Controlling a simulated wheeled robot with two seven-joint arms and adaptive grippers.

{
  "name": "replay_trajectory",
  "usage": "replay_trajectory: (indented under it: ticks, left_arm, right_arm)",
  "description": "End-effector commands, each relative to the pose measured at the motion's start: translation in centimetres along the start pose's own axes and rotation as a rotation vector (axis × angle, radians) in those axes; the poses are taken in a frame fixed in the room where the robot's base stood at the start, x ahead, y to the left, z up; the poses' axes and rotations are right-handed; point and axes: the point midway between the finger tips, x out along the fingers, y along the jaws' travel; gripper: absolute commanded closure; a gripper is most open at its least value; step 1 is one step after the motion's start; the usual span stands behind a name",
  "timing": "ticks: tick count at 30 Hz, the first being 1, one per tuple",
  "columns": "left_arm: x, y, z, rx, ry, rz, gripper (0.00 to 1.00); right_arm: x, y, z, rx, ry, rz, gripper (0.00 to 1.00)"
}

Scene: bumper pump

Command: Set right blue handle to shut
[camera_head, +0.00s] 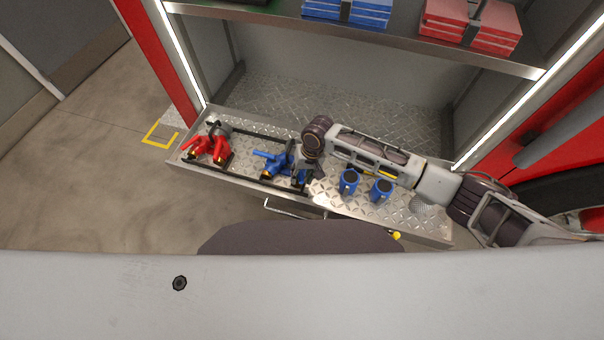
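The blue valve fitting (271,162) is mounted on a dark rail on the metal tray, with one blue handle reaching out to the left. Its right blue handle (300,176) is largely hidden by my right gripper (304,172), which comes in from the right and points down at the fitting's right side. The fingers are small and dark against the fitting, so I cannot tell whether they are shut on the handle. My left gripper does not show.
A red valve fitting (208,146) sits on the tray's left end. Two blue cylinders (348,182) stand right of my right gripper. The metal tray (413,229) has a handle bar (294,210) in front. A shelf (400,48) with blue and red boxes hangs above.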

Motion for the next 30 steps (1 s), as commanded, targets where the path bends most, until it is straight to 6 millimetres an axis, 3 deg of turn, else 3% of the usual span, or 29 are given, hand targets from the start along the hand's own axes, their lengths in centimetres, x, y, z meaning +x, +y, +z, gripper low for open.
replay_trajectory:
  ticks: [4,13,30]
  left_arm:
    - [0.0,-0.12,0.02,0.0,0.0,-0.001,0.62]
    - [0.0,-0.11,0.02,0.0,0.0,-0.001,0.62]
    - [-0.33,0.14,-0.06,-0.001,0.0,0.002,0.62]
  right_arm:
    - [-0.01,-0.01,0.01,0.0,0.0,0.0,0.63]
    - [-0.03,-0.01,0.01,0.0,0.0,0.0,1.0]
    - [-0.13,0.14,0.0,-0.026,-0.006,0.0,1.0]
